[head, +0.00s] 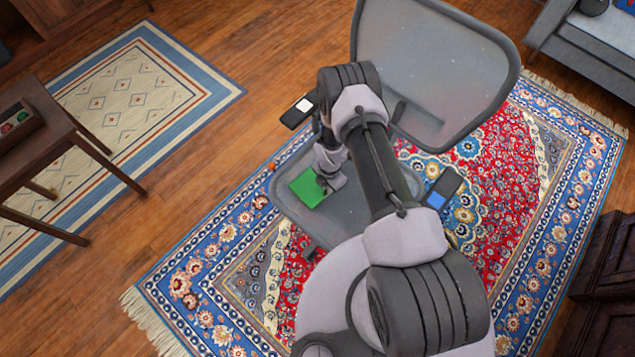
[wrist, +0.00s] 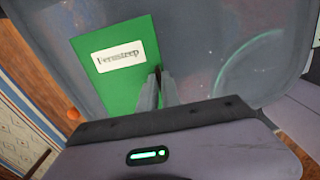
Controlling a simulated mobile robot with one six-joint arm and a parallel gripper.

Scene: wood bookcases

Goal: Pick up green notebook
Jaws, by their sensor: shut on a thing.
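The green notebook (head: 308,188) lies on the grey seat of an office chair (head: 352,215). In the wrist view the notebook (wrist: 115,75) has a white label with dark lettering on its cover. My gripper (head: 330,182) is at the notebook's right edge. In the wrist view my gripper's two fingers (wrist: 160,85) are close together and shut on that edge. The cover's lower part is partly hidden behind my gripper body. I cannot tell whether the notebook is lifted off the seat.
The chair's tall backrest (head: 435,65) stands behind my arm, with armrests (head: 300,108) on both sides. A patterned rug (head: 215,300) lies under the chair. A wooden table (head: 45,150) with a box on it is at the left. A grey sofa (head: 585,45) is at the upper right.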

